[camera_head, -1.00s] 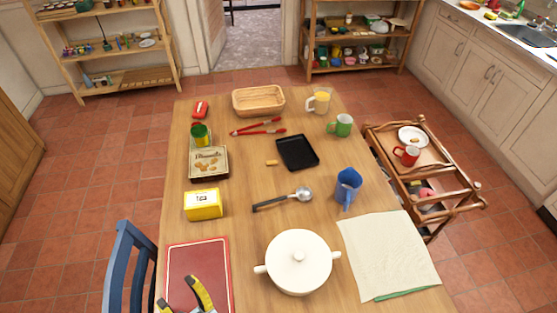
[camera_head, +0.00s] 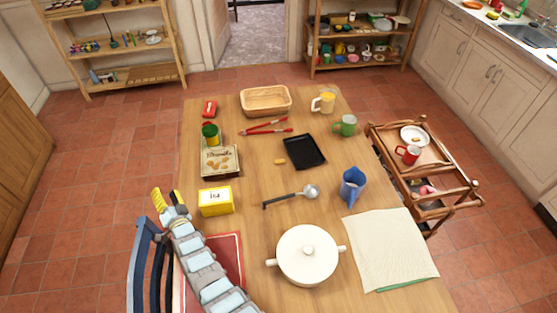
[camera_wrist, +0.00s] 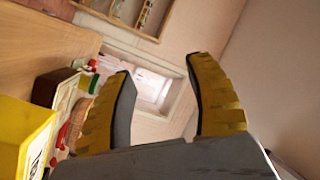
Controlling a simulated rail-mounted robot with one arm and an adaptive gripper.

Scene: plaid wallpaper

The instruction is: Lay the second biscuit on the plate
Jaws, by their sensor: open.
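A small tan biscuit (camera_head: 280,162) lies on the table, just left of the black tray (camera_head: 304,167). The white plate (camera_head: 407,130) stands on the wooden trolley to the right of the table. A small tan piece, seemingly a biscuit (camera_head: 415,140), lies on the plate. My gripper (camera_head: 167,199) is open and empty, left of the yellow box and above the blue chair, far from the biscuit and plate. In the wrist view its yellow fingers (camera_wrist: 165,92) stand apart with nothing between them; neither biscuit nor plate is recognisable there.
A red mug (camera_head: 408,154) stands in front of the plate. The yellow box (camera_head: 215,201), biscuit tin (camera_head: 220,161) and green can (camera_head: 210,133) line the table's left side. Bare table surrounds the biscuit's left side.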

